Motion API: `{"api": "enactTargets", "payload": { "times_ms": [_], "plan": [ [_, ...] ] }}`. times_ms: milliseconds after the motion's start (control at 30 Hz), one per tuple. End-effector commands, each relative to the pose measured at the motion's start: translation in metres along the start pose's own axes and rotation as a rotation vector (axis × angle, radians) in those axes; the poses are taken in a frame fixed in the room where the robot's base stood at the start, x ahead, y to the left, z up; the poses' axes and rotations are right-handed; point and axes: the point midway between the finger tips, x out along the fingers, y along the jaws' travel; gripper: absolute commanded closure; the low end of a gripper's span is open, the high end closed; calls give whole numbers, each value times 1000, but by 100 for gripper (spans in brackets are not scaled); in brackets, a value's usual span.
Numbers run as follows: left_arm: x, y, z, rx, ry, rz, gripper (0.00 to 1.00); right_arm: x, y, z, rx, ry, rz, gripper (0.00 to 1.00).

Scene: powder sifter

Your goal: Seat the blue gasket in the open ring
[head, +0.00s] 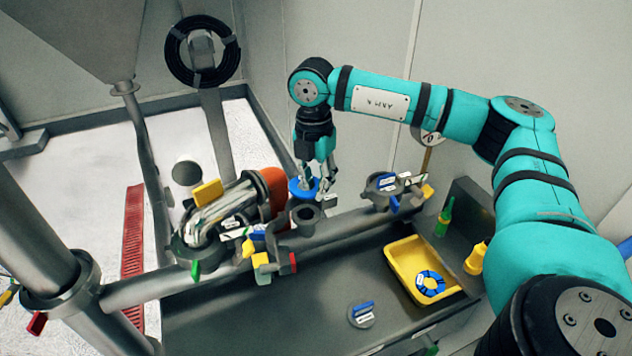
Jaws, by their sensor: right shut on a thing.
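My right gripper (314,187) points down from the teal arm, shut on a blue ring-shaped gasket (301,190). The gripper's fingers partly hide the gasket. Just below it in the picture is a dark grey open ring (305,217) on the pipe above the bench. The gasket looks a little above and behind this ring; I cannot tell whether they touch. A second blue ring with dark marks (430,282) lies in the yellow tray (397,262). My left gripper is not in view.
A clamp assembly with coloured tabs (235,235) stands left of the ring. Another with blue and yellow tabs (385,184) stands to the right. A small grey disc with a blue tab (361,314) lies on the bench (240,312). Green and yellow bottles stand beside the tray.

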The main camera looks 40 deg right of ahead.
Motion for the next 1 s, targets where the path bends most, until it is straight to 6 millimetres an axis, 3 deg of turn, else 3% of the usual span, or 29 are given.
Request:
{"api": "enactTargets", "payload": {
  "times_ms": [67, 300, 367, 700, 1000],
  "plan": [
    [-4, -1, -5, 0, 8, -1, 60, -1, 0, -1, -23, -2, -18, 100],
    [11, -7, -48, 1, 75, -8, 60, 18, 0, 0, -27, -4, -22, 100],
    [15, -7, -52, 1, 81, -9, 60, 24, 0, 0, -27, -4, -22, 100],
    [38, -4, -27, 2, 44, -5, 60, 54, 2, -1, -28, -3, -21, 100],
    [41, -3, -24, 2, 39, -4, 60, 58, 2, -1, -28, -4, -20, 100]
  ]
}}
